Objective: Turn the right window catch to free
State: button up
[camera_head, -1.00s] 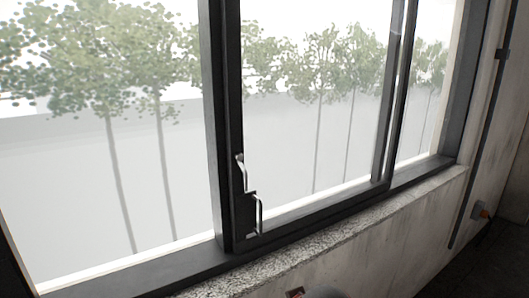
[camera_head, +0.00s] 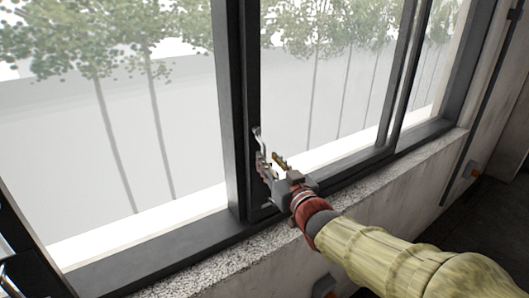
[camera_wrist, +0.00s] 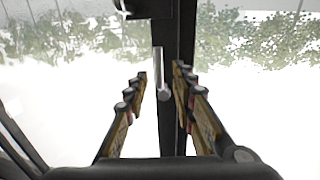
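The window catch (camera_head: 257,136) is a slim silver lever on the dark upright of the sliding window. In the head view its upper end shows just above my gripper (camera_head: 268,160). My gripper's fingers hide the rest. In the wrist view, which looks upside down, the lever (camera_wrist: 159,70) stands in the gap between the two fingers of my gripper (camera_wrist: 160,70). The fingers are spread, with space seen on both sides of the lever. I cannot tell how far past the lever's face the fingertips reach. A second silver piece (camera_wrist: 121,8) shows at the wrist view's top edge.
The dark window frame (camera_head: 231,110) runs upright just left of the catch. A speckled stone sill (camera_head: 235,262) lies below, close under my gripper. Glass panes stand on both sides.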

aim_at(265, 155)
jog(key=shift+p+x, duration=0.5)
jog(key=shift+x, duration=1.75)
jog(key=shift+d, duration=0.1)
jog(key=shift+c, duration=1.4)
grip_shut()
